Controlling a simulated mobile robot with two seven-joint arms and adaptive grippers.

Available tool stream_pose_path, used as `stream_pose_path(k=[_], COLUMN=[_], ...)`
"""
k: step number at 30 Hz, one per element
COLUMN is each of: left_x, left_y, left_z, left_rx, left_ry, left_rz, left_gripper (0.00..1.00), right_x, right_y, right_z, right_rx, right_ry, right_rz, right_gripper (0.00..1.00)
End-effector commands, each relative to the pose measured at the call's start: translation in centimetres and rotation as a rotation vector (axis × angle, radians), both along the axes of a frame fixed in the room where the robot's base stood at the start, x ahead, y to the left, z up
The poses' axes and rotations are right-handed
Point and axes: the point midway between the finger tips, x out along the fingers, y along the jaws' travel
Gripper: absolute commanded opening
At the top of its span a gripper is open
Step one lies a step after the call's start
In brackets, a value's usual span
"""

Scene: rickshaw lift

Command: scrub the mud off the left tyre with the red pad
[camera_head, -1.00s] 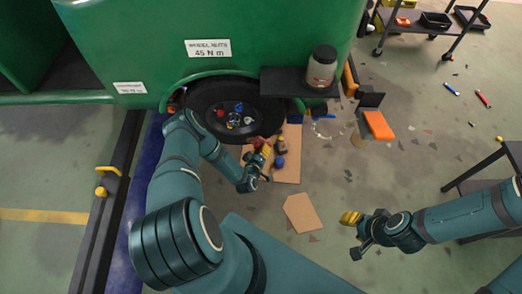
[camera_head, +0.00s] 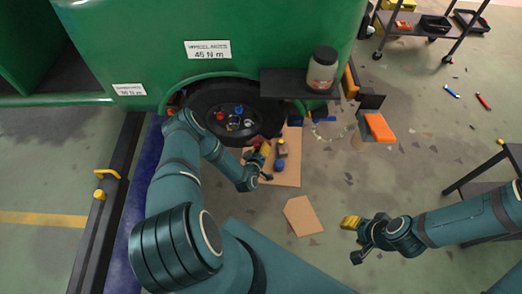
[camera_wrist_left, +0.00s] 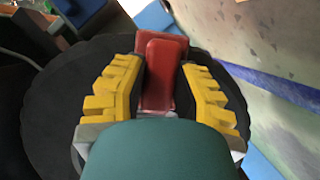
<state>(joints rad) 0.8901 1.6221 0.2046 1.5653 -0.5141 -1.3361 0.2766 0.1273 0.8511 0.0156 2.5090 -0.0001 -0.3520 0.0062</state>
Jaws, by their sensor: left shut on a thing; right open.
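The left tyre (camera_head: 213,108) is a black wheel under the green rickshaw body, with red, blue and white parts at its hub. My left gripper (camera_head: 259,155) is at the tyre's lower right edge. In the left wrist view my left gripper (camera_wrist_left: 160,85) is shut on the red pad (camera_wrist_left: 159,78), and the dark tyre (camera_wrist_left: 60,95) spreads behind it. The fingers hide part of the pad, and I cannot tell whether it touches the tyre. Mud on the tyre is not clear. My right gripper (camera_head: 354,238) is open and empty above the floor at the right.
Cardboard (camera_head: 288,172) with small bottles lies below the tyre, and another piece (camera_head: 302,215) lies nearer. A dark shelf (camera_head: 290,83) with a jar (camera_head: 322,68) juts out beside the wheel. An orange block (camera_head: 379,127) is at its right.

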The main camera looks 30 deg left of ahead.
Motion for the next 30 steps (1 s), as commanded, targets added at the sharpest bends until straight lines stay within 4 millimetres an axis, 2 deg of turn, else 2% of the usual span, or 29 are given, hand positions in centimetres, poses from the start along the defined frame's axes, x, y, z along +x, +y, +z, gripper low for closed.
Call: stream_pose_path(k=[15,23,30], left_x=[-1.7,-2.1,-2.9], left_y=[2.5,3.1,4.6], left_z=[-1.3,-1.5,-2.4], left_rx=[0.002,0.000,0.001], left_ry=[-0.001,-0.001,0.000], left_rz=[0.001,0.000,0.001], left_gripper=[0.00,0.00,0.00], right_x=[0.0,0.0,0.0], right_y=[0.0,0.0,0.0], right_z=[-1.4,-1.6,-2.6], right_rx=[0.000,0.000,0.000], right_ry=[0.000,0.000,0.000], right_rz=[0.000,0.000,0.000], right_gripper=[0.47,0.47,0.47])
